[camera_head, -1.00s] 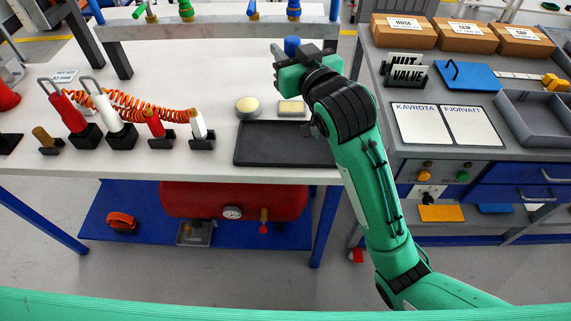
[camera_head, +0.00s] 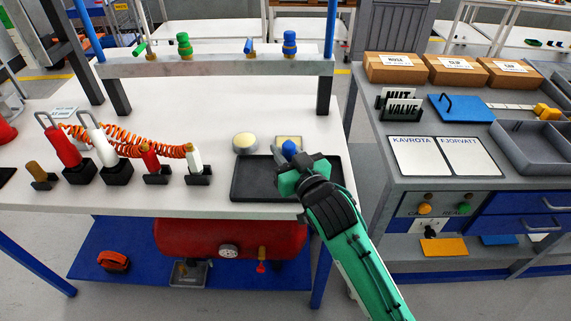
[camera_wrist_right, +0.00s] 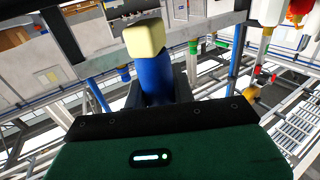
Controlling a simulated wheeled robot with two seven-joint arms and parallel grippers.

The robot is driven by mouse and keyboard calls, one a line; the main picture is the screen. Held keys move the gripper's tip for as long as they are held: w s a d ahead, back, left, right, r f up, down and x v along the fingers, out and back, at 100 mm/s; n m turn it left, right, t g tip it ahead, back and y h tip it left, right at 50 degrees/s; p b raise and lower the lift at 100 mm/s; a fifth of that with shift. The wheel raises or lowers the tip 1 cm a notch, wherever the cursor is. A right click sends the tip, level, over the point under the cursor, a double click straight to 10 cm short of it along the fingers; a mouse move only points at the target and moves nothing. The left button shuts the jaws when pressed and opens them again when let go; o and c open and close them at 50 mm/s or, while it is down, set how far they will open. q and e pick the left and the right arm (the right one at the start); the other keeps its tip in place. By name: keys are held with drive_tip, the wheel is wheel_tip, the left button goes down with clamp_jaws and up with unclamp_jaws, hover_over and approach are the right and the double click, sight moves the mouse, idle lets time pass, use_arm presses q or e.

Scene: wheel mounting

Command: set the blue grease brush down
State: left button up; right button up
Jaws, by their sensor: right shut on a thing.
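My right gripper (camera_head: 291,168) is shut on the blue grease brush (camera_head: 289,148), above the right part of the dark tray (camera_head: 248,192). In the right wrist view the brush shows as a blue shaft (camera_wrist_right: 153,78) with a cream block-shaped end (camera_wrist_right: 144,38) pointing away from the gripper. The gripper and forearm cover part of the tray's right side. I cannot tell whether the brush touches the tray. My left gripper is not in view.
A grey crossbar (camera_head: 220,65) spans the table behind. The tray's left part is empty.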

wheel_tip(320, 180, down, 4)
drive_tip(key=shift+r, duration=0.1)
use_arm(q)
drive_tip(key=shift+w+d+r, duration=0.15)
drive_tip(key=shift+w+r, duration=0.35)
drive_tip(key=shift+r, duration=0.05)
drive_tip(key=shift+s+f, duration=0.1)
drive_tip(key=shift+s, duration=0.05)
use_arm(e)
drive_tip(key=shift+f, duration=0.25)
drive_tip(key=o, duration=1)
drive_tip(key=shift+r, duration=0.1)
